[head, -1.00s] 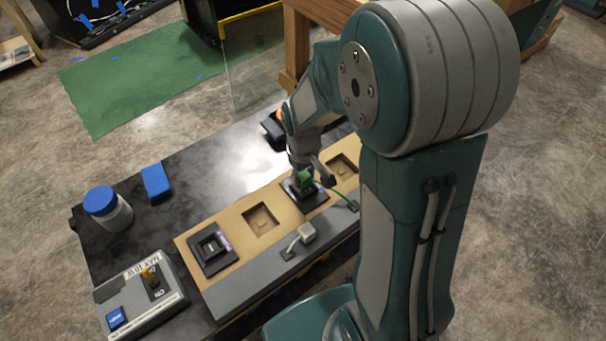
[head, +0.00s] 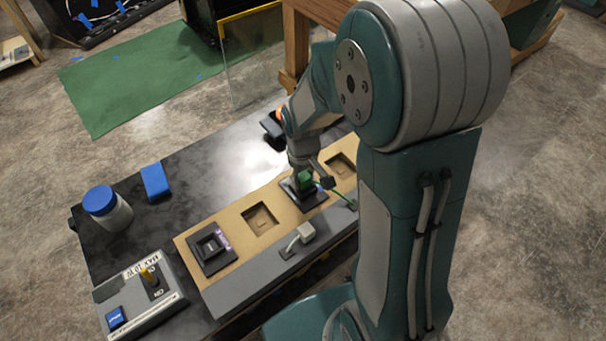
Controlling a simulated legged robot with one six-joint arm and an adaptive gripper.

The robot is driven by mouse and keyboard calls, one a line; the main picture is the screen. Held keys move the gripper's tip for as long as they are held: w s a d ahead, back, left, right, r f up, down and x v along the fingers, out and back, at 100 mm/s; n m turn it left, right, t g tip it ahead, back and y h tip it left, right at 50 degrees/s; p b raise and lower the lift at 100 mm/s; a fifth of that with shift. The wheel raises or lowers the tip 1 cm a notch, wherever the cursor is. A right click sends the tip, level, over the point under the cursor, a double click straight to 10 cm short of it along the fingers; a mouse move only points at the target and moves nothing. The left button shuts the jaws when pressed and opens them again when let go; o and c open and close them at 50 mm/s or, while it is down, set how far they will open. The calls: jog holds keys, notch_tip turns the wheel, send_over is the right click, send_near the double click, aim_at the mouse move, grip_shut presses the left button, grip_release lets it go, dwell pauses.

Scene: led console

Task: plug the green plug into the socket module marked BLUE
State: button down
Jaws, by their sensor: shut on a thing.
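The green plug (head: 304,177) is in my gripper (head: 305,176), with a green cable running to the console's front edge. My gripper is shut on it, right over a black socket module (head: 311,197) in the tan panel. A small blue mark shows at this module's right side, but its label is too small to read. I cannot tell whether the plug is inside the socket or just above it. Another black socket module (head: 211,247) with a purple label sits at the panel's left end.
The tan panel (head: 232,214) has empty square recesses (head: 260,217). A white plug (head: 305,233) rests on the grey front ledge. A grey switch box (head: 142,296), a blue-lidded jar (head: 108,208) and a blue block (head: 155,182) stand at the left. The dark tabletop behind the panel is mostly clear.

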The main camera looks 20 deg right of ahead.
jog(key=shift+f, duration=0.45)
dwell(1.0)
jog(key=shift+c, duration=1.3)
grip_release()
jog(key=shift+o, duration=1.3)
jog(key=shift+r, duration=3.5)
